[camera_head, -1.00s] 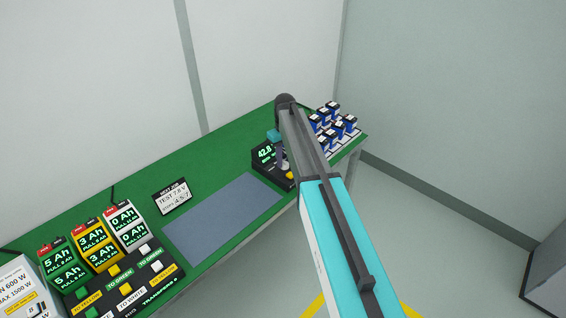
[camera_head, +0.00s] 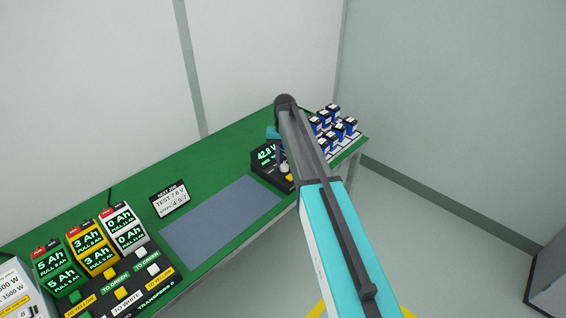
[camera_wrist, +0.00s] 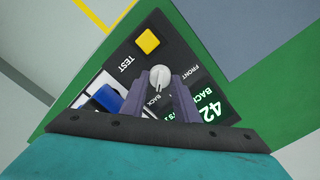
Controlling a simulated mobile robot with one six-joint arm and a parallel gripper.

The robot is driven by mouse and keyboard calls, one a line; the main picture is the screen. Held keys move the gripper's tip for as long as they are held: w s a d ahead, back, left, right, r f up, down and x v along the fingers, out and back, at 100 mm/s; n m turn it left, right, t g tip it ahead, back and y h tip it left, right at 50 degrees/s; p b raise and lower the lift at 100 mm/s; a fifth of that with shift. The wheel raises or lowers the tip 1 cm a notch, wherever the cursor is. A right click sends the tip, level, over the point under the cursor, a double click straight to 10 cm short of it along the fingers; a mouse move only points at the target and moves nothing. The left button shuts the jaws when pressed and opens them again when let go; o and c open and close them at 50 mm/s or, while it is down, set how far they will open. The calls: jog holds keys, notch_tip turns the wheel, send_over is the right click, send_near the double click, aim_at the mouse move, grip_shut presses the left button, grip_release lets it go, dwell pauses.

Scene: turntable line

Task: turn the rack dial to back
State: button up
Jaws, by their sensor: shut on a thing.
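The rack dial (camera_wrist: 160,76) is a small pale knob on a black control box (camera_wrist: 125,48), in the upper middle of the wrist view. FRONT and BACK are printed beside it. The knob's narrow part points down the picture, toward the lower BACK label. My gripper (camera_wrist: 163,84) has its two purple fingers shut on the dial. The box's lit display (camera_wrist: 208,108) shows 42 and the word BACK, partly cut off by my gripper. In the head view, the dial (camera_head: 284,168) shows beside my arm, which hides part of the box.
A yellow button (camera_wrist: 148,41) marked TEST sits on the same box. Several blue-and-white blocks (camera_head: 325,125) stand in a rack just right of my arm. A grey mat (camera_head: 220,222) lies clear on the green table (camera_head: 190,165). Several coloured capacity displays stand at the left.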

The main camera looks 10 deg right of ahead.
aim_at(285, 164)
jog(key=shift+s+f, duration=0.15)
jog(key=shift+s, duration=0.05)
jog(key=o, duration=0.8)
jog(key=shift+w, duration=0.1)
jog(key=shift+r, duration=0.3)
jog(key=shift+r+b, duration=0.35)
jog(key=shift+r, duration=0.6)
notch_tip(285, 164, up, 12)
jog(key=b, duration=0.2)
jog(key=shift+f+b, duration=0.25)
jog(key=shift+b, duration=0.1)
